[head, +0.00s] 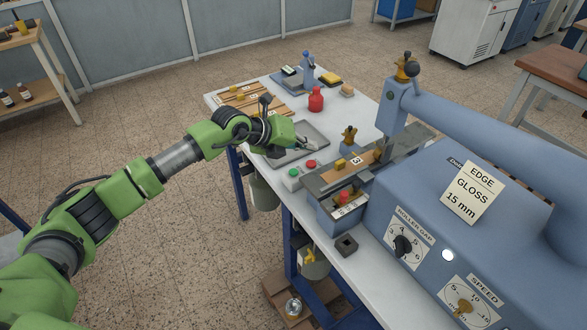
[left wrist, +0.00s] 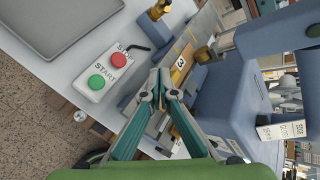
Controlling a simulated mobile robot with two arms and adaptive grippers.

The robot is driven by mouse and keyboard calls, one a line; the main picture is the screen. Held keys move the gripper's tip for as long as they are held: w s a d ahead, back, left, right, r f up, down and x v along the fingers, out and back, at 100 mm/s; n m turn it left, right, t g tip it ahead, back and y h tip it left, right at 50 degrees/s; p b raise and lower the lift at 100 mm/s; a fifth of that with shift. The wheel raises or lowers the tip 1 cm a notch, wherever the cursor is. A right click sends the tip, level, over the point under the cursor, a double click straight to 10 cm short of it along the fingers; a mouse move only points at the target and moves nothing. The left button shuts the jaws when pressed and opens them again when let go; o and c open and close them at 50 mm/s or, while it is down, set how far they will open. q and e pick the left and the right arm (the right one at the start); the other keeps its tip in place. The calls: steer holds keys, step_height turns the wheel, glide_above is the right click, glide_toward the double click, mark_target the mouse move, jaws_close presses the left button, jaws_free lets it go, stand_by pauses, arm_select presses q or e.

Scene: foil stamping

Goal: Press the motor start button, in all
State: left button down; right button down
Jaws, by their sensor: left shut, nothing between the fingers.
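A white button box lies on the table left of the machine. It carries a green button (left wrist: 97,82) labelled START and a red button (left wrist: 119,58) labelled STOP. In the head view the green button (head: 294,172) sits nearer the table edge and the red button (head: 311,163) is to its right. My left gripper (head: 309,144) is shut and empty, above the table near the grey tray, apart from the buttons in the picture. In the left wrist view its fingers (left wrist: 160,80) come together to the right of the START button. My right gripper is out of view.
The blue machine (head: 440,190) with roller gap and speed dials fills the right side. A grey tray (head: 284,158) lies under my left gripper. A red bottle (head: 316,100) stands behind. A small dark square block (head: 346,245) lies near the front edge.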

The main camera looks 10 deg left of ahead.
arm_select(q)
steer(key=a, duration=0.1)
steer(key=w+a+y, duration=0.1)
steer(key=a, duration=0.1)
steer(key=a+y, duration=0.1)
steer(key=a, duration=0.1)
steer(key=shift+w+a, duration=0.1)
steer(key=shift+w, duration=0.2)
steer(key=b, duration=0.4)
glide_above(292, 172)
step_height(292, 172, down, 8)
steer(key=shift+r, duration=0.2)
steer(key=shift+f+b, duration=0.6)
stand_by(0.5)
steer(key=shift+f+b, duration=0.35)
steer(key=shift+b, duration=0.05)
